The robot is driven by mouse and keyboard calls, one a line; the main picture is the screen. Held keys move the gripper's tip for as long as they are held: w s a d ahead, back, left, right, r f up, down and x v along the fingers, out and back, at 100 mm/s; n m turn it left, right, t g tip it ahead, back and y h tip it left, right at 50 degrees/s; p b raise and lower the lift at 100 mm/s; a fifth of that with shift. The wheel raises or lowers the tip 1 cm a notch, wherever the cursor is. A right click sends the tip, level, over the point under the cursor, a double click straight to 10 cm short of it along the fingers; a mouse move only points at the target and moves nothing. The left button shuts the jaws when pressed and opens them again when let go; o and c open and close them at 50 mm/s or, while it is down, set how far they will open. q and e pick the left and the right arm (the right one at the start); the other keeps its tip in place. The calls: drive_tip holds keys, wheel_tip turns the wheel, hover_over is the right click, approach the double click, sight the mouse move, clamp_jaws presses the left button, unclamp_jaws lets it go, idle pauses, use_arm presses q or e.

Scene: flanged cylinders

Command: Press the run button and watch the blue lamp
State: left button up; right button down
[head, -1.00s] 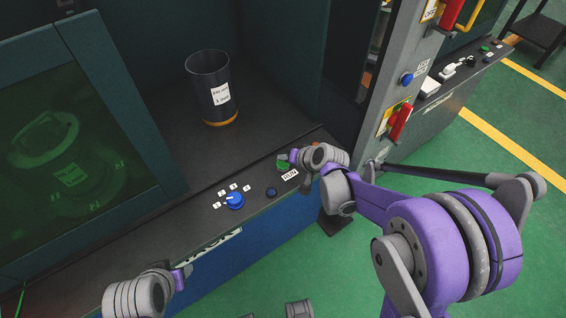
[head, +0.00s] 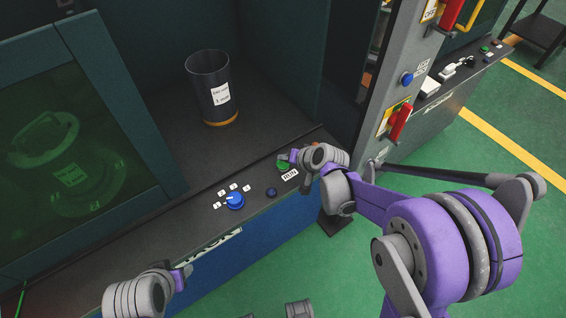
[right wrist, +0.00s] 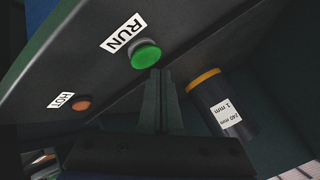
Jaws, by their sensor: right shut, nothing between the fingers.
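The green run button (head: 283,164) is on the machine's front ledge, beside its RUN label (head: 290,174). In the right wrist view the button (right wrist: 146,54) shows green in a pale ring. My right gripper (head: 292,156) is at the button; its shut, empty fingertips (right wrist: 157,72) overlap the button's lower edge in the wrist view. I cannot tell if they touch it. A small dark blue dome (head: 271,192) on the ledge looks unlit. A brighter blue round piece (head: 406,78) is on the grey post; I cannot tell which is the lamp. My left gripper (head: 182,277) is at lower left, fingers unclear.
A blue selector knob (head: 235,201) with several number tags is left of the dome. A dark labelled cylinder (head: 211,90) stands inside the machine. Red handles (head: 400,122) are on the post. An orange lamp (right wrist: 81,104) by a HOT label shows in the wrist view.

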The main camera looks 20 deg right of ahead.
sight(285, 166)
drive_tip(key=shift+f, duration=0.15)
drive_tip(key=shift+f+b, duration=0.3)
drive_tip(key=shift+b, duration=0.1)
drive_tip(key=shift+f+b, duration=0.4)
drive_tip(key=shift+f, duration=0.1)
idle(0.7)
idle(0.3)
drive_tip(key=shift+r+p, duration=0.7)
drive_tip(key=shift+r, duration=0.25)
drive_tip(key=shift+r+p, duration=1.75)
drive_tip(key=shift+r, duration=0.7)
